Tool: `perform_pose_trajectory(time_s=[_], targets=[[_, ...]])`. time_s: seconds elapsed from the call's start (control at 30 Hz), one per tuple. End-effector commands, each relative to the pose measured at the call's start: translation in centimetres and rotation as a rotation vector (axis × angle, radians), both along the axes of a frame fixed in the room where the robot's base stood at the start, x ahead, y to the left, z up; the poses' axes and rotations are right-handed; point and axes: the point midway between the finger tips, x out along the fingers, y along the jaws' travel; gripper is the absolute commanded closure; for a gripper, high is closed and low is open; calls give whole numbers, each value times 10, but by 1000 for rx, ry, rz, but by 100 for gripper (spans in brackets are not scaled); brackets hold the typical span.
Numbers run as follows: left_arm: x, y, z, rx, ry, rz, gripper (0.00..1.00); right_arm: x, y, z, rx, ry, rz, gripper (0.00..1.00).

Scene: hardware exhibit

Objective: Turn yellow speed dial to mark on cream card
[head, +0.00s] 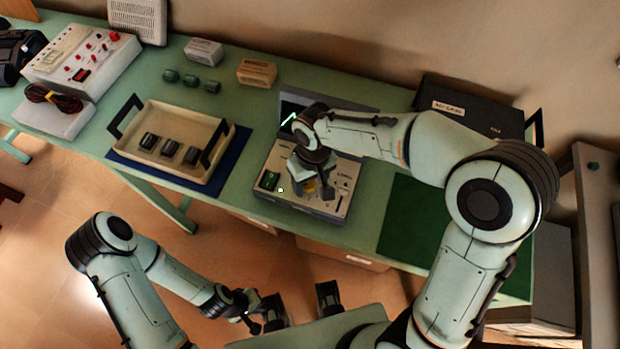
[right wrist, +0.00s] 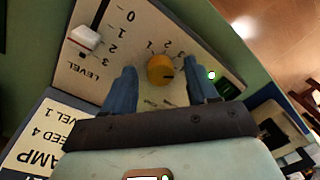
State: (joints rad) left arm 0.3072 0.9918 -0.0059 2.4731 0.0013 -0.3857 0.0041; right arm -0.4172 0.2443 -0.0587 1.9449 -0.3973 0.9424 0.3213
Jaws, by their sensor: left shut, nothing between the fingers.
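The yellow speed dial (right wrist: 160,69) sits on the cream panel of a device (head: 330,208), with printed numbers around it. Its pointer setting is too small to read surely. My right gripper (right wrist: 162,88) is open, its blue fingers on either side of the dial with gaps visible. In the head view my right gripper (head: 312,180) is over the panel and mostly hides the dial. My left gripper (head: 270,310) is shut and empty, low in front of the bench.
A white slider (right wrist: 85,37) and a green switch (head: 269,181) are on the same panel. A cream tray (head: 215,130) with black blocks stands left on a blue mat. A dark green mat (head: 405,220) lies right. A black box (head: 470,100) stands behind.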

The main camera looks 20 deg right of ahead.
Motion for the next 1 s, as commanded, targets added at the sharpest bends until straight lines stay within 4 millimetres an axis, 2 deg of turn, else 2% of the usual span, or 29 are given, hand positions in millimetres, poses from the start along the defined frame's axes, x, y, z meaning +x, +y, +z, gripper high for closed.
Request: perform_pose_trajectory(time_s=[0.13, 0.23, 0.7, 0.83, 1.0], targets=[[0, 0, 0, 0, 0, 0, 100, 0, 0, 2, 0, 0, 1, 42], [1, 0, 2, 0, -1, 0, 100, 1, 0, 12, 0, -2, 0, 42], [7, 0, 17, 0, -8, -1, 100, 2, -5, 110, 2, -5, 0, 42], [8, 0, 20, 0, -9, 0, 100, 2, -6, 126, 0, -2, 0, 42], [8, 0, 21, 0, -9, 0, 100, 1, -7, 134, 0, 0, 0, 42]])
